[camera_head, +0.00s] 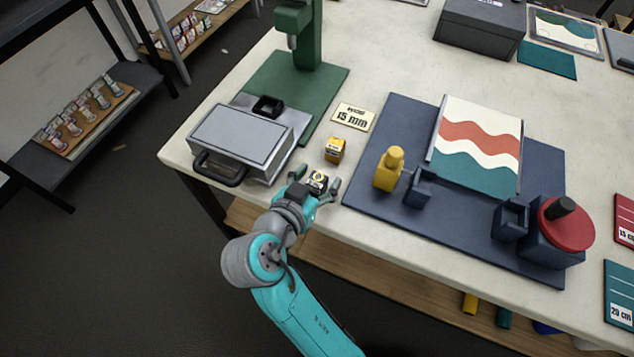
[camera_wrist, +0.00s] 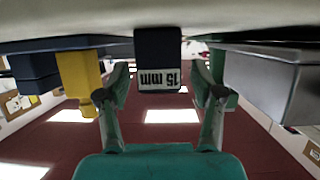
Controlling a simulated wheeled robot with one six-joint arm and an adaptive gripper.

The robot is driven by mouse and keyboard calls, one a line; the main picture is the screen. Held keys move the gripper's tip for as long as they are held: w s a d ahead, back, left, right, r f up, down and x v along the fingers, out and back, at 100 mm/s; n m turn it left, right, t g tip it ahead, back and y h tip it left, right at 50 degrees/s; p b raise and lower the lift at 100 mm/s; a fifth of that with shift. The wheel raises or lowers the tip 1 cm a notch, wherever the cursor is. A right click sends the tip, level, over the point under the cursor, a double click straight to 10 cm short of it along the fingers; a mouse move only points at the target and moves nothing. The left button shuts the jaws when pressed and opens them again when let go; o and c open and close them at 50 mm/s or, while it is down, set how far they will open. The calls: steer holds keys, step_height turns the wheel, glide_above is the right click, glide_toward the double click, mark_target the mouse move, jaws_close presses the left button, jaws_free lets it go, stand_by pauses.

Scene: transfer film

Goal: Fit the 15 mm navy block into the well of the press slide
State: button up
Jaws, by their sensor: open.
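The navy block (camera_wrist: 158,48) shows in the wrist view with a white "15 mm" label, upside down in that picture. My gripper (camera_wrist: 160,82) is open, with one finger toward each side of the block and visible gaps between. In the head view my gripper (camera_head: 316,186) is low by the table's front edge, with a small dark labelled block (camera_head: 318,181) between its fingers. The green press (camera_head: 297,65) stands behind a grey slide (camera_head: 240,142) with a black handle. A dark square well (camera_head: 267,106) shows at the slide's back; its inside is hard to see.
An amber block (camera_head: 335,149) stands just behind my gripper, near a "15 mm" card (camera_head: 353,117). Free table is narrow here.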

jaws_close()
steer(key=shift+r, duration=0.1)
